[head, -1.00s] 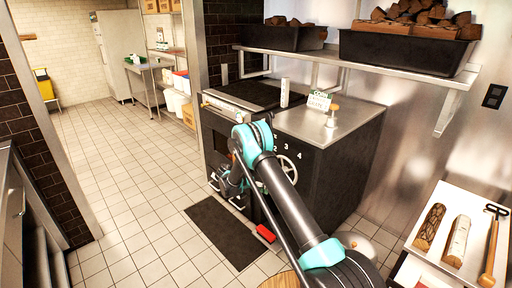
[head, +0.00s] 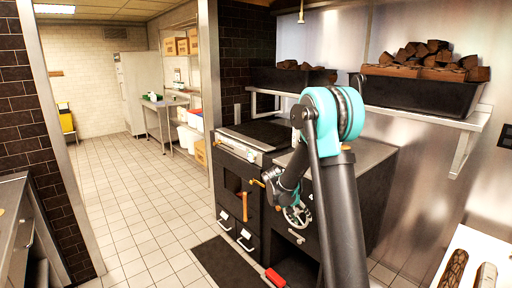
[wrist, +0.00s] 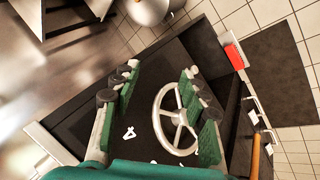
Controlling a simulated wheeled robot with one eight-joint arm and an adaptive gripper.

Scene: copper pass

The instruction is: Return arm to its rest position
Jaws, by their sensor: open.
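My arm (head: 345,200) is bent, with its teal elbow (head: 330,112) raised in front of the stove (head: 250,205) in the head view. The forearm slopes down and left toward the stove's front. In the wrist view my gripper (wrist: 160,88) is open, its two green-padded fingers apart with nothing held between them. A pale handwheel (wrist: 176,120) on the dark stove front shows beyond and between the fingers. The handwheel (head: 297,214) is partly covered by my arm in the head view. My fingertips are hard to make out there.
A red block-like item (head: 274,277) lies low beside the dark floor mat (head: 222,262). Shelf bins of wood (head: 425,95) hang above the stove. A tray with logs (head: 452,252) is at lower right. The tiled floor (head: 150,220) at left is clear.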

